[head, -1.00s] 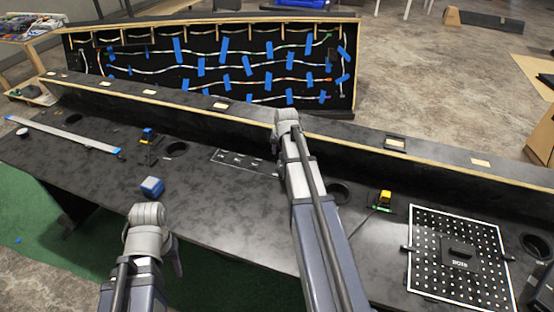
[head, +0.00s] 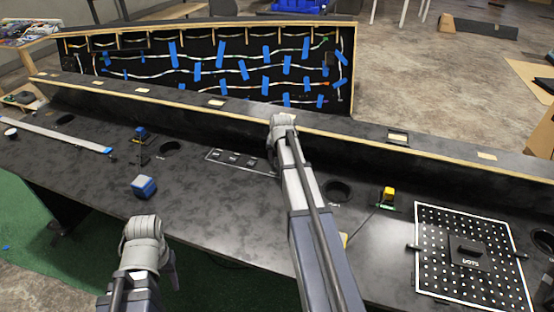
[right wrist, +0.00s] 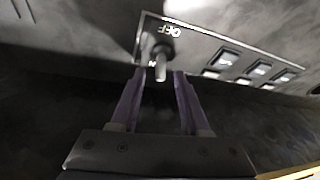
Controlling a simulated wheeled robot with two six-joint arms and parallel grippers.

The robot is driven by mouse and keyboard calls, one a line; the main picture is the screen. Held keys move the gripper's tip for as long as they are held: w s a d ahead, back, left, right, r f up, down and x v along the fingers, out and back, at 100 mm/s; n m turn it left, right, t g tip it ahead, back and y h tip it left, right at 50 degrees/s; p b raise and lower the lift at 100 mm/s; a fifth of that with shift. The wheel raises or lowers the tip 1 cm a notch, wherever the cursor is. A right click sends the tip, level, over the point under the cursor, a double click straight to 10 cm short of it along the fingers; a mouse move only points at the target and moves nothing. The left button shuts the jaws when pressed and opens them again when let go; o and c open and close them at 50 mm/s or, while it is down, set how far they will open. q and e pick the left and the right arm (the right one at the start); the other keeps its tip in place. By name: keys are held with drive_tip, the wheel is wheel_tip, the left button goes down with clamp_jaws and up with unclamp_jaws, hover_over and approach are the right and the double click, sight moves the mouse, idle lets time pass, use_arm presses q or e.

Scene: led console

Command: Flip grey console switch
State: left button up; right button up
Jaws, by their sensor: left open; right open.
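The console (head: 80,165) is a long black desk across the head view. In the right wrist view a small grey lever switch (right wrist: 160,62) stands on a white-outlined panel (right wrist: 205,50), by the marking "OFF". My right gripper (right wrist: 160,74) is open, with one finger on each side of the lever; I cannot tell whether either touches it. In the head view my right arm's end covers the switch, and the panel (head: 215,154) shows to its left. My left gripper (head: 170,272) is at the desk's front edge, open, its fingers mostly hidden by its wrist.
Several square buttons (right wrist: 258,69) sit on the panel beside the lever. A yellow button (head: 388,194) and a perforated board (head: 440,275) are at the right. A raised ledge (head: 340,140) runs behind.

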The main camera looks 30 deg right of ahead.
sight(274, 173)
drive_tip(key=shift+c, duration=0.4)
clamp_jaws()
drive_tip(key=shift+s, duration=0.1)
drive_tip(key=shift+s+a+f+t+h+b, duration=0.25)
drive_tip(key=shift+s+a+t+h+b, duration=0.25)
drive_tip(key=shift+b, duration=0.35)
drive_tip(key=t+h+b, duration=0.1)
drive_tip(key=b, duration=0.2)
drive_tip(key=s+a+t+h+b, duration=0.1)
drive_tip(key=t+h+b, duration=0.1)
drive_tip(key=b, duration=0.1)
drive_tip(key=a+f+n+t+h+b, duration=0.1)
drive_tip(key=h+b, duration=0.1)
drive_tip(key=b, duration=0.2)
drive_tip(key=shift+s+t, duration=0.15)
drive_tip(key=shift+t, duration=0.25)
drive_tip(key=shift+s+r+t+h+b, duration=0.15)
drive_tip(key=shift+t+h+b, duration=0.25)
drive_tip(key=shift+b, duration=0.6)
